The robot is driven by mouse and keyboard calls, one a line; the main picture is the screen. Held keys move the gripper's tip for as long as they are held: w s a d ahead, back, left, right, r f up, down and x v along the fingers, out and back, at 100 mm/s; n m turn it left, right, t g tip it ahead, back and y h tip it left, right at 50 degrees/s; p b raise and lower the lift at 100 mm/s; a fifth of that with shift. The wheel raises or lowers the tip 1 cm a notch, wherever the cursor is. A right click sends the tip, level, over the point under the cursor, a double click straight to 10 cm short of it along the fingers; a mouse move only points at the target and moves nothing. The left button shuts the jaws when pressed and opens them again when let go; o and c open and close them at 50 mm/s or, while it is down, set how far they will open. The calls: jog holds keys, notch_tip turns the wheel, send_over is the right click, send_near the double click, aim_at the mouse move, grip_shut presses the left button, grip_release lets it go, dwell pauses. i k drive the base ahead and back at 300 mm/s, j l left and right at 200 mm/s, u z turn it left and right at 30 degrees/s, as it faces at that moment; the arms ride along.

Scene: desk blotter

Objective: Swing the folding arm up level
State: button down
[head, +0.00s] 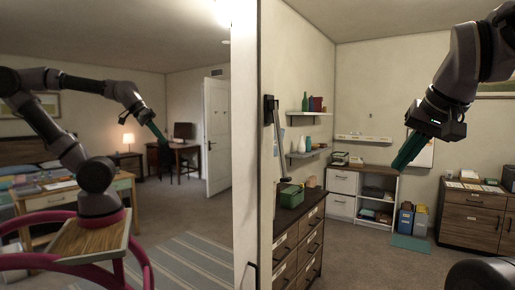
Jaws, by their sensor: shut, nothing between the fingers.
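The folding arm (278,140) is a thin grey bar on a black wall bracket (269,108), in the middle of the head view. It hangs steeply down along the wall, its lower end near the green box on the dresser. My gripper (400,163), with teal fingers, is at the right, pointing down and to the left. It is shut and empty, well apart from the folding arm. The bar's lower end is small and hard to make out.
A dark wooden dresser (292,241) stands below the folding arm, with a green box (290,195) on top. Wall shelves (310,114) are behind it. Open carpet (375,262) lies in the middle. At the left, an arm like mine shows; I cannot tell if it is a reflection.

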aim_at(284, 178)
jog(key=k+j, duration=0.75)
jog(key=j, duration=0.25)
jog(key=i+l+u, duration=0.1)
jog(key=i+l, duration=0.2)
jog(key=i+l+u, duration=0.25)
jog(key=i+l, duration=0.25)
jog(key=l, duration=0.25)
jog(key=i+l+u, duration=0.1)
jog(key=i+l, duration=0.15)
jog(key=l, duration=0.15)
jog(key=i+l+u, duration=0.15)
jog(key=l, duration=0.25)
jog(key=i+l+u, duration=0.1)
jog(key=i+l, duration=0.15)
jog(key=l, duration=0.2)
jog(key=i+l+u, duration=0.15)
jog(key=l, duration=0.3)
jog(key=i+l+u, duration=0.1)
jog(key=l, duration=0.35)
jog(key=i, duration=0.1)
